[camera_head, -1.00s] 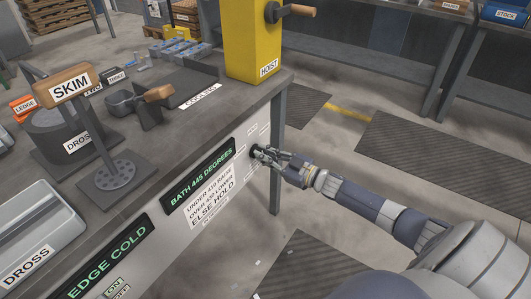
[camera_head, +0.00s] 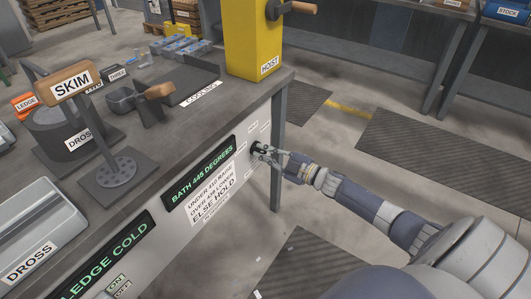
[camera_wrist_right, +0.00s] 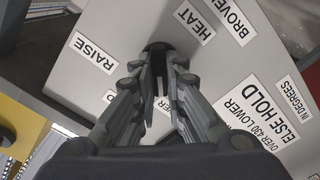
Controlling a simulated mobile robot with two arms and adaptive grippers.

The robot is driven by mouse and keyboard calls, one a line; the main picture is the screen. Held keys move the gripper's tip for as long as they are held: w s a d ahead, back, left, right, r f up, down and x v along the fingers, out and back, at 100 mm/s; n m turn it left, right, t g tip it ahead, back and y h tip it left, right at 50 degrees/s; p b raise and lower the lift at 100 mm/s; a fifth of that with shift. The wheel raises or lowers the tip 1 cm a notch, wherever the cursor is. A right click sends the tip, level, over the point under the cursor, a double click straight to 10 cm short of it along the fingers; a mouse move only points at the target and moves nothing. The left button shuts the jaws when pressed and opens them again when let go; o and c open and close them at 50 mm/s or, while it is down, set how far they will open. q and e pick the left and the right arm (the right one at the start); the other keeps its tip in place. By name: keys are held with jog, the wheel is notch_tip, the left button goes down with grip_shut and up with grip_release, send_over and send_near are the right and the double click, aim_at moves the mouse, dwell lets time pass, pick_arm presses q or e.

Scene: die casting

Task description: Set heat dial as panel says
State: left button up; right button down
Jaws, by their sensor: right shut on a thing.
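The dark heat dial (camera_head: 255,148) sticks out of the bench's front panel, below the yellow hoist post. My right gripper (camera_head: 263,152) is at the dial with its fingers shut on it. In the right wrist view the fingers (camera_wrist_right: 161,85) reach to the dark dial (camera_wrist_right: 157,47), between the RAISE label (camera_wrist_right: 93,53) and the HEAT label (camera_wrist_right: 195,20). The dial's pointer is hidden. The display (camera_head: 202,172) reads BATH 445 DEGREES. The rule card (camera_head: 211,197) reads under 410 raise, over 430 lower, else hold. My left gripper is not in view.
The bench top (camera_head: 190,125) carries the SKIM handle (camera_head: 72,82), the DROSS pot (camera_head: 62,130), a grey DROSS tray (camera_head: 45,225) and the yellow HOIST post (camera_head: 252,40). A LEDGE COLD display (camera_head: 105,255) is on the front panel. The floor right of the bench is open.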

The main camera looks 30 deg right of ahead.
jog(key=c, duration=1.6)
grip_release()
jog(key=shift+c, duration=0.2)
jog(key=shift+s, duration=0.1)
jog(key=v, duration=1.2)
jog(key=shift+f, duration=0.15)
